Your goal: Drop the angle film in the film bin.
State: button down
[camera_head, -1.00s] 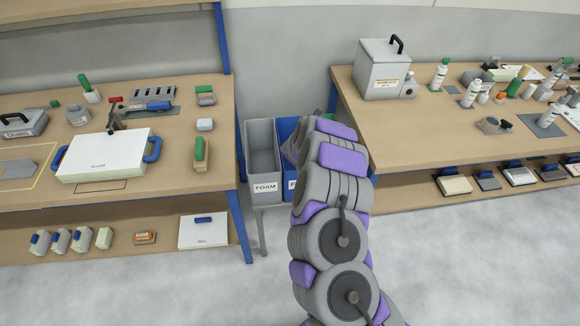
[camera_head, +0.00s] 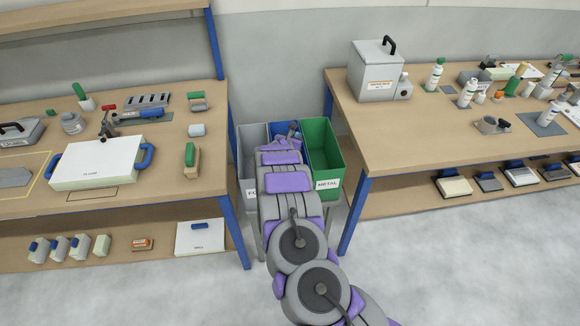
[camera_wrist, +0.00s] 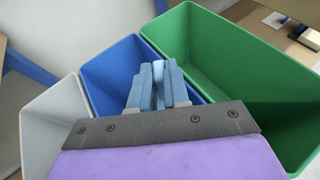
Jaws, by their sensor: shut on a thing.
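My gripper (camera_wrist: 160,88) is shut on a thin light-blue piece, the angle film (camera_wrist: 158,74), of which only a small part shows between the fingers. In the wrist view the fingers and film are over the mouth of the blue bin (camera_wrist: 108,66), the middle of three bins. I cannot tell how far above or inside its rim they are. In the head view my gripper (camera_head: 292,133) is at the blue bin (camera_head: 275,127), and my arm hides most of that bin and its label.
A grey bin (camera_wrist: 45,120) stands left of the blue one; a green bin (camera_head: 322,145) labelled METAL stands right. Wooden workbenches (camera_head: 215,160) flank the bins on both sides, with blue legs (camera_head: 354,215) close by. The floor in front is clear.

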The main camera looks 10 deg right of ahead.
jog(key=shift+f, duration=0.35)
jog(key=shift+a+f, duration=0.15)
jog(key=shift+a, duration=1.2)
jog(key=c, duration=1.5)
grip_release()
jog(key=o, duration=0.5)
jog(key=shift+d, duration=1.1)
jog(key=v, duration=0.6)
jog(key=shift+s+a+p, duration=0.15)
jog(key=shift+a+p, duration=0.05)
jog(key=shift+p, duration=0.2)
jog(key=v, duration=1.1)
jog(key=shift+p, duration=0.4)
jog(key=shift+a+f, duration=0.1)
jog(key=shift+a, duration=0.1)
